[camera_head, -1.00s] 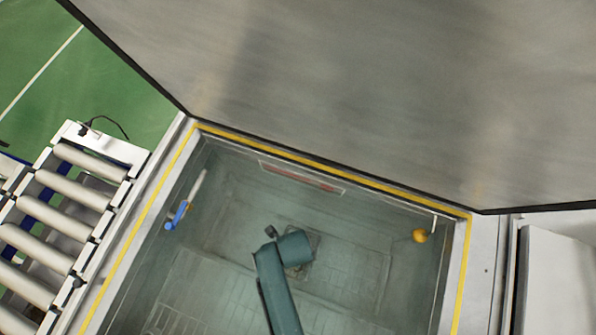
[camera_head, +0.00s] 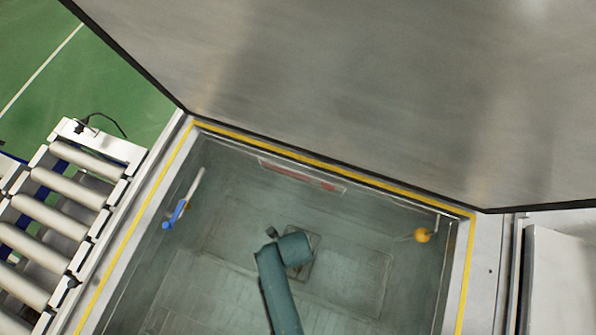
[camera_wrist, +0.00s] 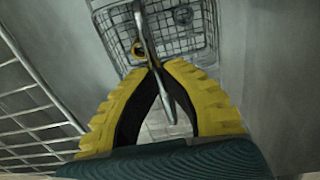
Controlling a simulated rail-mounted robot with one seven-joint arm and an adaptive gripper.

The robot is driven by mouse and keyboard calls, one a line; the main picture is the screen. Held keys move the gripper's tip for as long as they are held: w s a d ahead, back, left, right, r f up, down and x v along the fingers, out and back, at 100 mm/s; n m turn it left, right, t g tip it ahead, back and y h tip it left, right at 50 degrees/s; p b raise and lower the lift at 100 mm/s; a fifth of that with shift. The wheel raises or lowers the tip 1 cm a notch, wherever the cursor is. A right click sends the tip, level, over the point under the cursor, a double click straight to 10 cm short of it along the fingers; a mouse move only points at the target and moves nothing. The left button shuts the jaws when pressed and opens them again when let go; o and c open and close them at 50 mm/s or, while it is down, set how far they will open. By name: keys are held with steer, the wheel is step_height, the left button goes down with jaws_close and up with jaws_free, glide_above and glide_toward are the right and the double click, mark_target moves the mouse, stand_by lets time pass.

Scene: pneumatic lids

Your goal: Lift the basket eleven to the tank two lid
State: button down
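In the wrist view, my gripper (camera_wrist: 162,68) has yellow ribbed fingers that come together at their tips around a thin metal handle (camera_wrist: 147,38). The handle runs from the top edge down between the fingers. A wire-mesh basket (camera_wrist: 205,50) with some round items lies beyond the fingertips. No number is readable on it, and the fingers hide its near part. In the head view, the open tank (camera_head: 345,285) has a yellow-edged rim and murky liquid inside. My teal arm reaches into it, and my gripper does not show there. The large grey tank lid (camera_head: 390,90) stands raised behind the tank.
Wire mesh (camera_wrist: 30,110) stands close on the left in the wrist view, with a plain grey wall (camera_wrist: 275,70) on the right. In the head view, a roller conveyor (camera_head: 60,220) flanks the tank. A yellow ball float (camera_head: 422,235) and a blue-ended rod (camera_head: 182,205) sit inside the tank's sides.

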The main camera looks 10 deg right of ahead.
steer(key=shift+r+p, duration=1.5)
steer(key=shift+p, duration=0.4)
step_height(320, 180, up, 41)
steer(key=p, duration=2.4)
steer(key=shift+f, duration=0.15)
stand_by(1.9)
